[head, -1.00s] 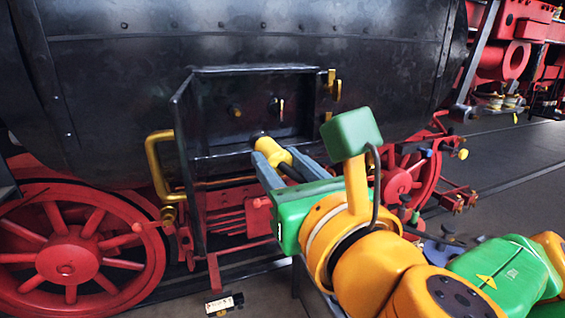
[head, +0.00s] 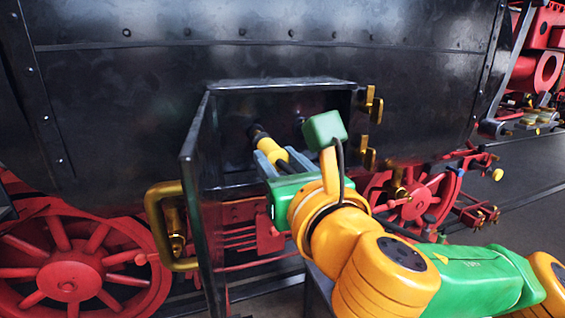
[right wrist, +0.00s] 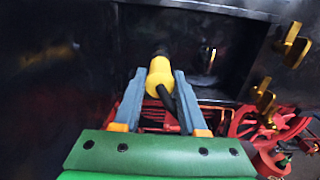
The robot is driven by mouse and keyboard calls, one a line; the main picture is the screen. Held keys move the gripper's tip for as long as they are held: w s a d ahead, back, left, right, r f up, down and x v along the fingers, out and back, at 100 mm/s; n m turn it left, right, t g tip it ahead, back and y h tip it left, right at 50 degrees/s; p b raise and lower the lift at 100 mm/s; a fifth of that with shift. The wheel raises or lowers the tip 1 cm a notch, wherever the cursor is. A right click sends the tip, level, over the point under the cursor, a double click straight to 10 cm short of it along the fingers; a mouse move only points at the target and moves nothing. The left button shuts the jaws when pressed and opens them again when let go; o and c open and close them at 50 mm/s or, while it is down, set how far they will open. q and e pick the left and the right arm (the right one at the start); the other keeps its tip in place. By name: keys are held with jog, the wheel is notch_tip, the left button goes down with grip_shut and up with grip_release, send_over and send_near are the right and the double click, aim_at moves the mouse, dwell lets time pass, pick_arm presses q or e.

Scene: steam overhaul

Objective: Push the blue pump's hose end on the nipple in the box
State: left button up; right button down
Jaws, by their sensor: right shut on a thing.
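My right gripper (head: 271,156) is shut on the yellow hose end (head: 269,147), which has a black tip. The hose end also shows between the blue-grey fingers in the right wrist view (right wrist: 159,76), and a black hose runs down from it. The black box (head: 280,85) is open on the side of the locomotive. The black tip points at the box's back wall, over the left fitting's place. The nipple is hidden behind the tip, and I cannot tell whether they touch. A second fitting (right wrist: 207,58) sits to its right. My left gripper is out of view.
The box's open door (head: 195,180) stands out on the left, beside a brass handle (head: 165,225). Brass latches (head: 371,105) are at the box's right edge. Red wheels (head: 68,270) lie below. There is open floor at the right.

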jog(key=shift+w+a+f, duration=0.1)
jog(key=shift+w+f, duration=0.05)
jog(key=shift+w, duration=0.2)
jog(key=shift+s, duration=0.1)
jog(key=shift+r, duration=0.2)
jog(key=shift+p+x, duration=0.35)
jog(key=shift+x, duration=0.65)
jog(key=shift+r, duration=0.1)
jog(key=shift+w+a, duration=0.15)
jog(key=shift+w, duration=0.3)
